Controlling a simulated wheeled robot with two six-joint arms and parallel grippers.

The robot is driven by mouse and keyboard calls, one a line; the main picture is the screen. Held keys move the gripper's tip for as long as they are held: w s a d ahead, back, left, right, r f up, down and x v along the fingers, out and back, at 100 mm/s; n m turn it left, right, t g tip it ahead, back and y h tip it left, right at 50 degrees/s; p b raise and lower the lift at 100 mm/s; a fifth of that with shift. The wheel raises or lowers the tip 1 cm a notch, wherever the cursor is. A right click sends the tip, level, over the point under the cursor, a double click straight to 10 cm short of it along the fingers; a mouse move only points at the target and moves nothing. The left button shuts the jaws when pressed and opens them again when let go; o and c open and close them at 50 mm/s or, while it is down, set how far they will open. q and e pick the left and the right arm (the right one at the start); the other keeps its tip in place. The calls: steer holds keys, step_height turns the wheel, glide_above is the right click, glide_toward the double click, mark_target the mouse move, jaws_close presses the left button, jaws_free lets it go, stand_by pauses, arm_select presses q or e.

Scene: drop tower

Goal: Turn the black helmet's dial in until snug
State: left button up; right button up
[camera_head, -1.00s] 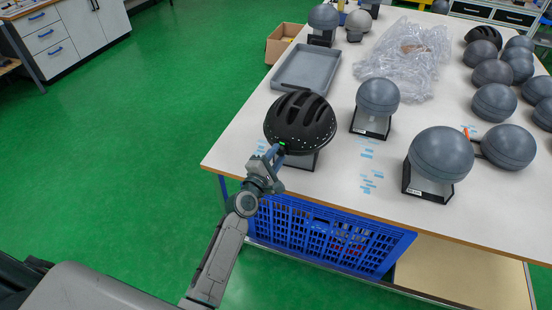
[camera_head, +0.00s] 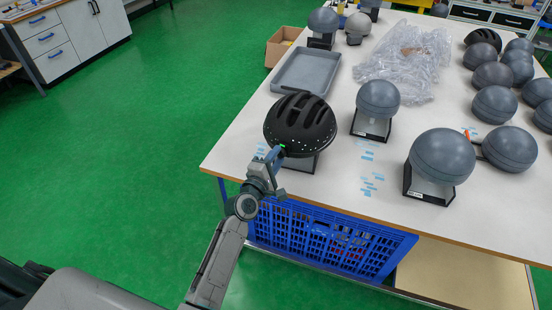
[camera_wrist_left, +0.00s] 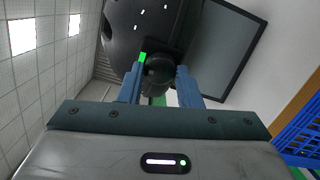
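The black helmet (camera_head: 300,126), with vent slots and small white dots, sits on a stand near the table's front left corner. Its dark round dial (camera_wrist_left: 160,72) shows in the left wrist view, beside a bright green mark (camera_wrist_left: 142,57) at the helmet's edge. My left gripper (camera_head: 275,153) reaches the helmet's near lower edge. In the left wrist view its blue fingers (camera_wrist_left: 160,80) lie on either side of the dial and appear to touch it. The head view does not show the dial clearly. My right gripper is not in view.
A grey headform (camera_head: 378,98) on a stand is right of the helmet; another (camera_head: 441,156) stands farther right. Behind are a grey tray (camera_head: 307,71) and clear plastic wrap (camera_head: 408,60). A blue crate (camera_head: 330,240) is below the table edge. The left floor is clear.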

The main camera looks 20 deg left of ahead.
arm_select(q)
steer(key=o, duration=0.3)
steer(key=shift+o, duration=0.2)
steer(key=shift+s, duration=0.1)
steer(key=s+a+b, duration=0.1)
steer(key=s, duration=0.9)
steer(key=shift+s+a, duration=0.25)
steer(key=shift+a, duration=0.15)
steer(key=shift+f, duration=0.1)
